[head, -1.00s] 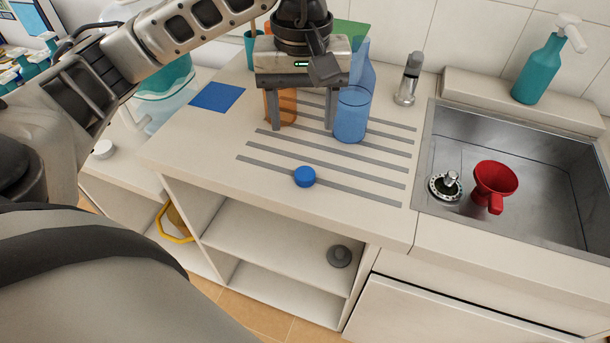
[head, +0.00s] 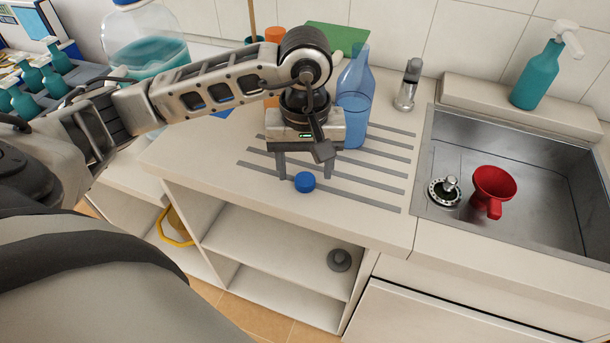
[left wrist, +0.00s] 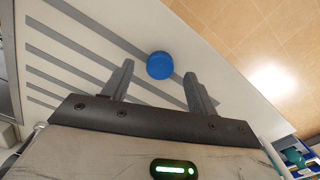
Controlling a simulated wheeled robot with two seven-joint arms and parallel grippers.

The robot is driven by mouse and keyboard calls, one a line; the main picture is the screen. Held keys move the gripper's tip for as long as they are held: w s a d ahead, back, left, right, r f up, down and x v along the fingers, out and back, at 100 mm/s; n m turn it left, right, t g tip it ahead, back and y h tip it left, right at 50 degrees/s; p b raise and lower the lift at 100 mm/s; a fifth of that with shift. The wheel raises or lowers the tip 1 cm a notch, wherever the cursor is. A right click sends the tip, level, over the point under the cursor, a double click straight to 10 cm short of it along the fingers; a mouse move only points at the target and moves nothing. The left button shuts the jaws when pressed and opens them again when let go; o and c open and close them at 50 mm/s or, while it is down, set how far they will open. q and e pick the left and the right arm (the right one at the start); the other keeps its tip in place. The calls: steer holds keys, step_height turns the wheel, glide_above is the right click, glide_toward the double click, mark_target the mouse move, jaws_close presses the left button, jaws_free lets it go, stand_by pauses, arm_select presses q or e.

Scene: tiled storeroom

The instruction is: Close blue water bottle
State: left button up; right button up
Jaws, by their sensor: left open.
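The blue water bottle (head: 357,97) stands upright on the counter, see-through, with a narrow neck and no cap visible on its top. A round blue cap (head: 305,182) lies on the striped drain area near the counter's front edge. My left gripper (head: 307,178) is open and empty, pointing down above the cap, in front of and to the left of the bottle. In the left wrist view the cap (left wrist: 160,65) shows between and slightly beyond the two spread fingers, with nothing gripped. My right gripper is not in view.
A sink (head: 520,185) with a red funnel (head: 493,188) lies to the right, with a tap (head: 408,84) behind. An orange object (head: 275,35) and green board (head: 336,38) are behind my arm.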

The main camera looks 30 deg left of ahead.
arm_select(q)
steer(key=shift+f, duration=0.95)
steer(key=c, duration=0.9)
steer(key=shift+c, duration=0.8)
steer(key=shift+r, duration=0.1)
